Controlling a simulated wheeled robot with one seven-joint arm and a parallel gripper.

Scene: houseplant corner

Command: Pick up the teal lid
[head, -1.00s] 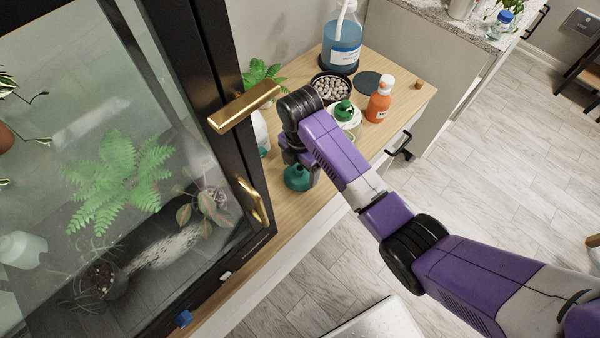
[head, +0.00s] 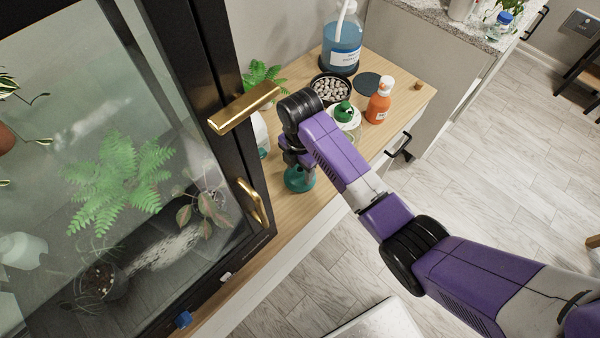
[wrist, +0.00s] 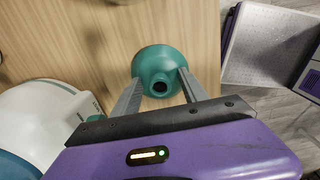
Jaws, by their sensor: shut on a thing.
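The teal lid (head: 300,180) is a rounded, funnel-like piece on the wooden counter, near its front edge, below my arm's end. In the wrist view the teal lid (wrist: 160,70) shows a dark round hole at its narrow end. My gripper (wrist: 158,84) points down at it, with one grey finger on each side, and is shut on it. In the head view my gripper (head: 298,160) is largely hidden by my wrist. Whether the lid is clear of the counter cannot be told.
A white and teal container (wrist: 50,125) stands close left in the wrist view. On the counter (head: 280,215) are an orange bottle (head: 379,105), a bowl of pebbles (head: 331,88) and a blue-liquid jug (head: 341,50). A black-framed glass cabinet (head: 232,150) stands at the left.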

